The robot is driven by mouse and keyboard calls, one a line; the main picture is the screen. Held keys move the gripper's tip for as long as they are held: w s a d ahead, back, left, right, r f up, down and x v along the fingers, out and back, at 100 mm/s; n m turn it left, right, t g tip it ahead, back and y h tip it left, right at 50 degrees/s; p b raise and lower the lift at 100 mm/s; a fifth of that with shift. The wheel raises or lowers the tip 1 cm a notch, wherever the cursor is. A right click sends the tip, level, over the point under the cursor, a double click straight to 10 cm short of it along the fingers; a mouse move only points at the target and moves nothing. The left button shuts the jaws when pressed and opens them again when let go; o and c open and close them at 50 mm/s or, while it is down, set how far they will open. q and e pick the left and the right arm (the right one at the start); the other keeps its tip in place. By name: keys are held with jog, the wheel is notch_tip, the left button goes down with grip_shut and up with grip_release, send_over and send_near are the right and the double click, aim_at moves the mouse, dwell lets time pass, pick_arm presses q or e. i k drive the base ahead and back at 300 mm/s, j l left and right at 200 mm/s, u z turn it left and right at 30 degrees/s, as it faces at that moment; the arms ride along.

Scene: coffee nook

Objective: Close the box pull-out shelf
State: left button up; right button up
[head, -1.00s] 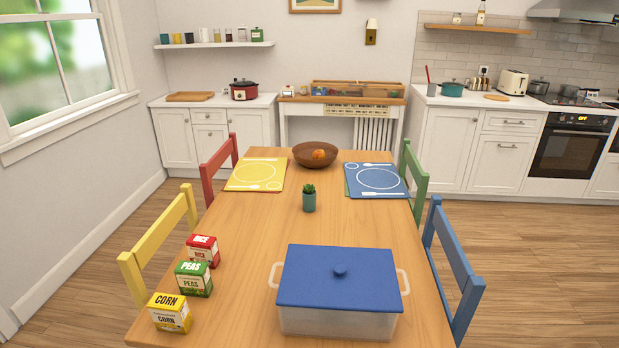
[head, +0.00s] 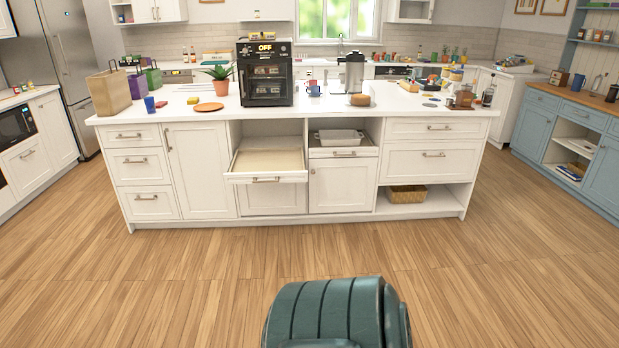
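A white island (head: 166,188) stands ahead across the floor. In its middle are two pull-out shelves below the counter. The left pull-out shelf (head: 266,177) is drawn well out, with a bare wooden bottom and a front handle. The right pull-out shelf (head: 325,153) has a front handle and holds a white box-like tray (head: 340,137); its front appears to be out by a small amount or none, I cannot tell which. Neither of my grippers is in view.
A dark oven-like appliance (head: 264,85), a plant (head: 219,80) and a coffee maker (head: 352,74) stand on the island. A basket (head: 407,195) sits in a low open bay. The wooden floor (head: 180,275) before the island is largely clear. A blue cabinet (head: 561,130) stands at the right.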

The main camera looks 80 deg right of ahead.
aim_at(288, 164)
jog(key=z, duration=2.3)
jog(key=i+z, duration=0.15)
jog(key=i, duration=0.4)
jog(key=i+j+z, duration=0.1)
jog(key=i, duration=0.45)
jog(key=i+j+z, duration=0.15)
jog(key=i, duration=0.35)
jog(key=j, duration=0.1)
